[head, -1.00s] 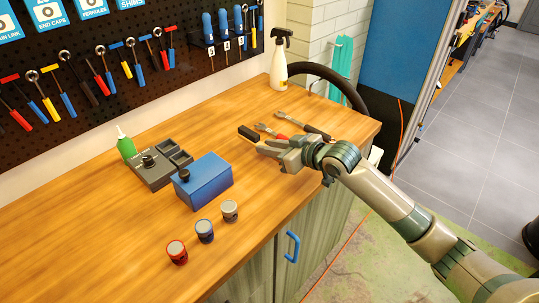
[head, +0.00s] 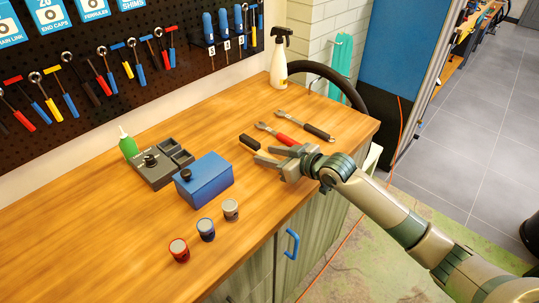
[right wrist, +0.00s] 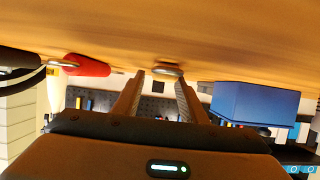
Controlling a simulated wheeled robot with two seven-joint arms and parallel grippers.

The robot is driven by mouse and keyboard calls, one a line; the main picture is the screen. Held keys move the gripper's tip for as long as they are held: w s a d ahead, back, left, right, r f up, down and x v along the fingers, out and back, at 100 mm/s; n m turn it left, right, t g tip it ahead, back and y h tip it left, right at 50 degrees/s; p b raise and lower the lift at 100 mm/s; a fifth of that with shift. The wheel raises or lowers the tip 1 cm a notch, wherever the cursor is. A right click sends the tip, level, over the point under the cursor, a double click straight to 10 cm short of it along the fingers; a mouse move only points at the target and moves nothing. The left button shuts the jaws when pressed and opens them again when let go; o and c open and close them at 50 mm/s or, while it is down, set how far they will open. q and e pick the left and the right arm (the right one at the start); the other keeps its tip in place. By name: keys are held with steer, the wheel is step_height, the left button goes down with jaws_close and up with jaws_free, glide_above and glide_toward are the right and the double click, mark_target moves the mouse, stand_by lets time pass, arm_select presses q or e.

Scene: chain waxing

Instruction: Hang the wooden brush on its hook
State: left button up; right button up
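A tool with a black end and a tan, wooden-looking body (head: 264,150), which appears to be the brush, lies near my right gripper in the head view. My right gripper (head: 265,154) is low at the bench's right front part, its fingers apart around or just beside the tan body. In the right wrist view, the two fingers (right wrist: 157,88) stand apart, with a small rounded, metal-looking end (right wrist: 168,70) just beyond and between their tips. I cannot tell whether the fingers touch it. My left gripper is not in view. I cannot make out which hook is the brush's.
A red-handled wrench (head: 287,139) and a black-handled wrench (head: 318,132) lie behind the gripper. A blue box (head: 207,180), a grey tray (head: 155,176), several small jars and a spray bottle (head: 279,65) stand on the bench (head: 110,235). A pegboard (head: 130,85) holds tools.

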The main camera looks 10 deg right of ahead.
steer(key=shift+f+b, duration=0.1)
steer(key=shift+b, duration=0.25)
steer(key=shift+d, duration=0.1)
steer(key=p+v, duration=1.1)
steer(key=v, duration=0.4)
steer(key=shift+s+d, duration=0.2)
steer(key=shift+s, duration=0.2)
steer(key=shift+s+d+p, duration=0.3)
steer(key=shift+s+d, duration=0.15)
steer(key=shift+s, duration=0.2)
